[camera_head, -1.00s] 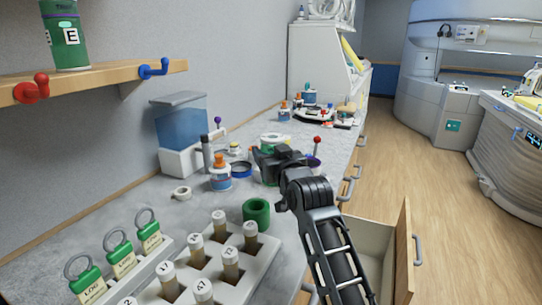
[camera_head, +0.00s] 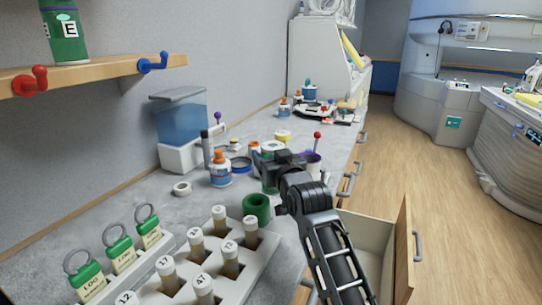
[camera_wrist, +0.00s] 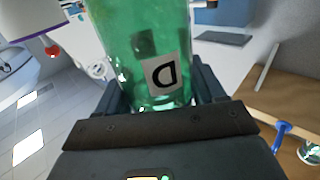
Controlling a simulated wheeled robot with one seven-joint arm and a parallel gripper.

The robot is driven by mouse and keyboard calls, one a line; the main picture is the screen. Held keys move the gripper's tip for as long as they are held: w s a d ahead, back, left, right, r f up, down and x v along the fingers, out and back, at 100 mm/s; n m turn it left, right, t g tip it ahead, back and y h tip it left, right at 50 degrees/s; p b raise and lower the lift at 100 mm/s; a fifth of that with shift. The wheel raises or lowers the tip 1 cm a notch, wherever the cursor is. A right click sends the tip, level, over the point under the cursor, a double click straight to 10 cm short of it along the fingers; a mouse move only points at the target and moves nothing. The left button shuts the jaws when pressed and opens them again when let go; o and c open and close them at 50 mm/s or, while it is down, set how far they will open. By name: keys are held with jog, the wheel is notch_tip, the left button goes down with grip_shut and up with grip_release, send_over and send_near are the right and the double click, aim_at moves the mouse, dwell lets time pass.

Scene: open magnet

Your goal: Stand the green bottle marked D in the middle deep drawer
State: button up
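The green bottle marked D (camera_wrist: 150,50) fills the middle of the wrist view, with its white label upside down there. My gripper (camera_wrist: 155,95) has one dark finger on each side of it, close against its sides. In the head view my gripper (camera_head: 275,163) is over the counter, and the bottle (camera_head: 270,184) shows partly behind it, upright, at the counter top. Whether its base touches the counter is hidden. An open drawer (camera_head: 365,238) with a wooden front stands right of my arm, below the counter; the part I see inside is empty.
A green bottle marked E (camera_head: 65,35) is on the shelf. Open floor lies right of the drawer.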

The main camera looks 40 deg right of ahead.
jog(key=o, duration=0.4)
jog(key=shift+r+p, duration=0.4)
jog(key=shift+r, duration=0.15)
jog(key=b+v, duration=0.2)
jog(key=v, duration=1)
jog(key=shift+r, duration=0.1)
